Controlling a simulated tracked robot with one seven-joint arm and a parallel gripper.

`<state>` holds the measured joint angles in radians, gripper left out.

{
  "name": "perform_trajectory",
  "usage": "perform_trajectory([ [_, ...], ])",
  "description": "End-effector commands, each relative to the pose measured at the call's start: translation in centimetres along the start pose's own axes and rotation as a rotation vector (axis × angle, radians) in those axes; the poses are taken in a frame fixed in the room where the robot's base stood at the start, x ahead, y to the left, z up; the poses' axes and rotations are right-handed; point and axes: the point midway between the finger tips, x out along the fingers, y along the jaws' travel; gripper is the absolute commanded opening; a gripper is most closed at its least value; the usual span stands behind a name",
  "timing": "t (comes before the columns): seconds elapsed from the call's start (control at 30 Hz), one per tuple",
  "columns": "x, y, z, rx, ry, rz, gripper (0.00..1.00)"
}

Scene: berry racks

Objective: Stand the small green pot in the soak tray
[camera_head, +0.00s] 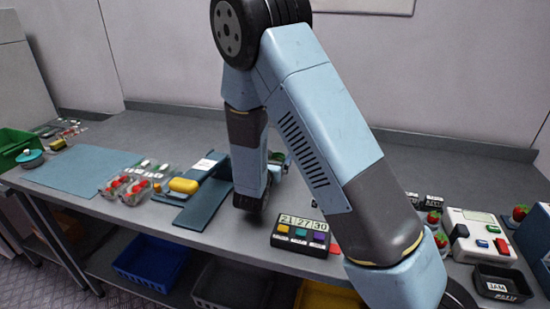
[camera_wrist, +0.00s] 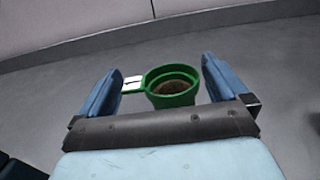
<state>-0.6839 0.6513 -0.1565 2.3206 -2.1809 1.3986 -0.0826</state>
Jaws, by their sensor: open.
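The small green pot (camera_wrist: 172,98) holds dark soil and has a green tab with a white label at its left. In the wrist view it stands upright on the grey bench, between the lines of my gripper's two blue fingers. My gripper (camera_wrist: 162,66) is open, with a gap on both sides of the pot; I cannot tell how far down the fingers reach around it. In the head view only a bit of green (camera_head: 279,156) shows behind my arm, which hides most of the pot and gripper. I cannot pick out the soak tray for certain.
A dark block with coloured buttons (camera_head: 302,236) stands near the front edge. Left are a blue-teal stand (camera_head: 204,208), a yellow item (camera_head: 184,185), clear berry punnets (camera_head: 129,188) and a blue mat (camera_head: 80,172). Right are a white device (camera_head: 478,236) and a black JAM tray (camera_head: 502,284).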

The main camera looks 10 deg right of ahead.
Motion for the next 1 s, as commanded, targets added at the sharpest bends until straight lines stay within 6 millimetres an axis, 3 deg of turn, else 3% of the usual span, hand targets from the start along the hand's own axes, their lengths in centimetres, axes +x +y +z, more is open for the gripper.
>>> perform_trajectory([
  [0.53,-9.6,0.1,0.0,0.0,0.001,0.004,1.0],
  [0.8,-11.1,0.0,0.0,0.0,-0.001,0.001,1.0],
  [1.0,-10.6,-1.1,0.9,0.026,0.003,-0.046,1.0],
])
